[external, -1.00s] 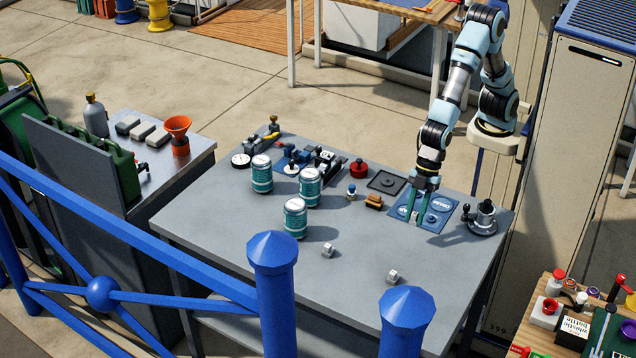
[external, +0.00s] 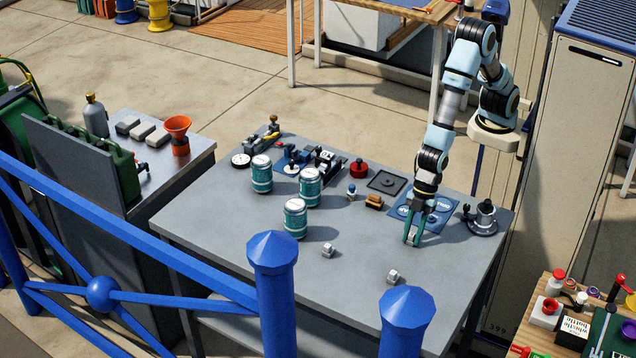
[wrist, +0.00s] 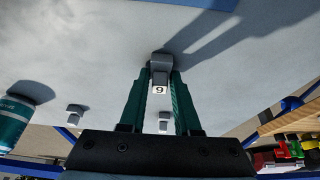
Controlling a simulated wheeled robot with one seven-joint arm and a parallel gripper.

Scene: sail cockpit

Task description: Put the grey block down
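My gripper (external: 411,240) points down over the bare front right of the grey table (external: 250,268). In the wrist view, its green fingers (wrist: 160,85) are closed around a grey block (wrist: 159,64) with a white label reading 9 or 6. The block is at or just above the tabletop; I cannot tell whether it touches. In the external view the fingers mostly hide it. Two other small grey blocks stand on the table, one front right (external: 393,277) and one further left (external: 328,250).
Three teal cans, one of them nearest the front (external: 295,218), stand to the left. A blue mat with round pads (external: 436,208) lies behind my gripper, with a dark metal fitting (external: 484,219) to its right. Blue railing posts (external: 272,290) stand in front. The table's front middle is mostly clear.

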